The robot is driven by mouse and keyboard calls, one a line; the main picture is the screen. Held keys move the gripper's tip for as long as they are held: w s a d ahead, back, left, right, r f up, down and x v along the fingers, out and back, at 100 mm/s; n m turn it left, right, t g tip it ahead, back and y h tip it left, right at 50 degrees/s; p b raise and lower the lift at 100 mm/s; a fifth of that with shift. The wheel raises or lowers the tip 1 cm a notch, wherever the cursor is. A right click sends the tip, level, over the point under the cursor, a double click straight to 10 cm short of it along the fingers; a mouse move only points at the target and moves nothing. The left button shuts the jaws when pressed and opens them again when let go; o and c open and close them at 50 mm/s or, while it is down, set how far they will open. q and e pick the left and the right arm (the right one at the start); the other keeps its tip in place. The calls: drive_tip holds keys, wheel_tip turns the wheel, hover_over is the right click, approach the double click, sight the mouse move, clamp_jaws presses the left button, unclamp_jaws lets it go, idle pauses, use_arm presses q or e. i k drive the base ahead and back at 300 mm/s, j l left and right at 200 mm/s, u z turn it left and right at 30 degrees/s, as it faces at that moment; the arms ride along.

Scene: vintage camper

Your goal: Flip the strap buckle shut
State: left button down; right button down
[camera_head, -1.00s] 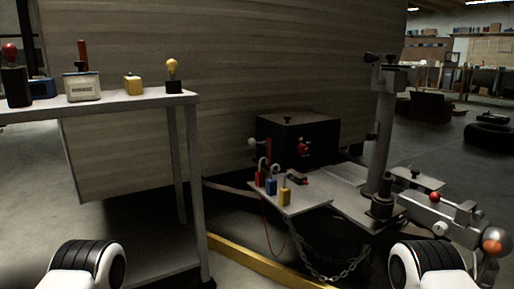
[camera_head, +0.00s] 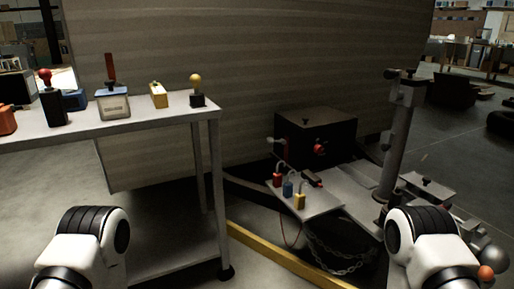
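I cannot make out a strap buckle for certain. A black box (camera_head: 316,138) stands on the trailer frame against the camper wall. Its front carries a small red part (camera_head: 320,149), too small to tell whether it is a buckle or a knob. A small dark piece with red (camera_head: 312,178) lies on the grey plate (camera_head: 318,207) in front of the box. White and black links of my two arms show at the bottom left and bottom right. Neither gripper is in view.
Red (camera_head: 278,180), blue (camera_head: 288,189) and yellow (camera_head: 300,201) padlocks stand on the plate. A grey table (camera_head: 150,121) at left holds several small devices. A jack post (camera_head: 398,135) rises at right. A yellow floor strip (camera_head: 280,257) and a chain (camera_head: 335,262) lie below.

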sight(269, 140)
drive_tip(key=u, duration=1.3)
drive_tip(key=l, duration=1.9)
drive_tip(key=i, duration=0.05)
